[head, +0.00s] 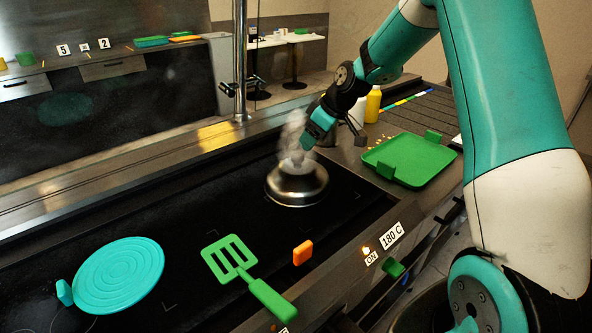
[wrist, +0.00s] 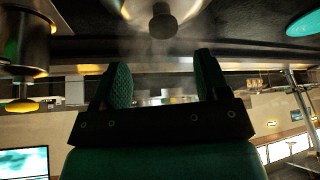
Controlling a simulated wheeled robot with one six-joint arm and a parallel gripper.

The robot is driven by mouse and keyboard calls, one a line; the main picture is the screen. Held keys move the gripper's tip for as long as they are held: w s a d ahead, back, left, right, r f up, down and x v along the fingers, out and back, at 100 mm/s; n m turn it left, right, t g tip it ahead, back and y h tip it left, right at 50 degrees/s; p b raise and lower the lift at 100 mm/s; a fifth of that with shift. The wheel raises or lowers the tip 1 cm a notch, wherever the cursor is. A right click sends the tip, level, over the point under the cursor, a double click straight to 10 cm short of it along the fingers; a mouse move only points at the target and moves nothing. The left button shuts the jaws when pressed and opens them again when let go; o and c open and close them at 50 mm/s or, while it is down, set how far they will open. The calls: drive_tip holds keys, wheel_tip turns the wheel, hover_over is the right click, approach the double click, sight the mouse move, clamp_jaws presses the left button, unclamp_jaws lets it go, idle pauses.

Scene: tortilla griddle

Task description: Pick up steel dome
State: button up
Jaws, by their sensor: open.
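The steel dome (head: 297,187) sits on the black griddle surface in the head view, shiny and round, with steam rising above it. In the wrist view its dark rounded knob (wrist: 163,24) shows at the top centre, beyond the fingertips. My gripper (head: 316,130) is above and slightly right of the dome in the head view, apart from it. In the wrist view my gripper (wrist: 163,72) has two green, textured fingers standing wide apart with nothing between them. Steam partly blurs the fingertips in the head view.
The griddle (head: 225,195) also holds a turquoise round press (head: 120,272), a green slotted spatula (head: 232,262) and an orange block (head: 303,252). A green tray (head: 408,160) lies on the right counter, with a yellow bottle (head: 373,104) behind. A metal post (head: 241,70) stands at the back.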

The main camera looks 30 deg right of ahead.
sight(297, 155)
drive_tip(key=x, duration=0.3)
drive_tip(key=shift+w+a+f, duration=0.1)
drive_tip(key=shift+a+p+x, duration=0.2)
drive_tip(key=shift+p+x, duration=0.95)
drive_tip(key=shift+x, duration=1.55)
clamp_jaws()
